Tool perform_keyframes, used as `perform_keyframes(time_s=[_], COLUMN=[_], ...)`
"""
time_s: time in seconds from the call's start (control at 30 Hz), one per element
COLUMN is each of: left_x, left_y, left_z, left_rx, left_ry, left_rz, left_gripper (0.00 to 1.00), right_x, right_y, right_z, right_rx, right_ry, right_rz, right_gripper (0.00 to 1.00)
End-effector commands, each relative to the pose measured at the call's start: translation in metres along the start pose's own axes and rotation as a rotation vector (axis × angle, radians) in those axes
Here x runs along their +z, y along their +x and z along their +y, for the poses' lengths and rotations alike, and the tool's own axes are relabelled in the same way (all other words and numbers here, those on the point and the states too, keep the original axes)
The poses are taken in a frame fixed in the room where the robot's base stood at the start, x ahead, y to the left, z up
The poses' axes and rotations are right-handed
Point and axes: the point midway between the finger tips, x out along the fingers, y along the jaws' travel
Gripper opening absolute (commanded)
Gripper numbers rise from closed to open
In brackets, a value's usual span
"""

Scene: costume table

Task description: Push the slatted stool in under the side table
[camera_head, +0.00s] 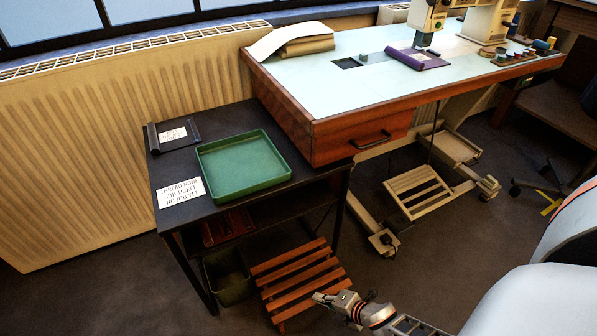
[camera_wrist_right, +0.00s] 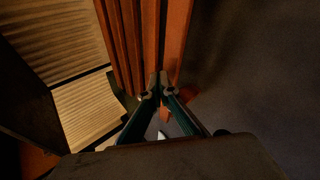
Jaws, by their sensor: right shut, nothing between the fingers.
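The slatted stool (camera_head: 297,282), red-brown wood, stands on the floor at the open front side of the black side table (camera_head: 232,222). Most of its slatted top shows out from under the tabletop. My right gripper (camera_head: 322,298) is at the stool's near right edge, shut and empty. In the right wrist view, the gripper's closed fingertips (camera_wrist_right: 159,82) are at the edge of the stool's slats (camera_wrist_right: 130,40); I cannot tell if they touch. My left gripper is not in view.
A dark green bin (camera_head: 229,276) stands under the side table, left of the stool. A green tray (camera_head: 243,165) and cards lie on the table. A sewing desk (camera_head: 345,90) with a pedal (camera_head: 418,192) stands at the right. The floor between the stool and pedal is open.

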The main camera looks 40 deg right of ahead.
Motion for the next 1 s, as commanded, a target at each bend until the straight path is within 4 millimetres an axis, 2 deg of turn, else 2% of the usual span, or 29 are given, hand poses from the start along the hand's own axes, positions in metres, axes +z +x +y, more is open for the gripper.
perform_keyframes(time_s=[0.7, 1.0], left_x=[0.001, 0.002], left_y=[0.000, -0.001], left_z=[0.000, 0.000], left_rx=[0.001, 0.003], left_ry=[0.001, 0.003], left_rz=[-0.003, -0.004], left_gripper=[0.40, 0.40], right_x=[0.015, 0.015], right_y=[0.026, 0.028], right_z=[0.022, 0.024], right_rx=[0.000, 0.000], right_ry=[0.000, 0.000], right_rz=[0.000, 0.000], right_gripper=[0.00, 0.00])
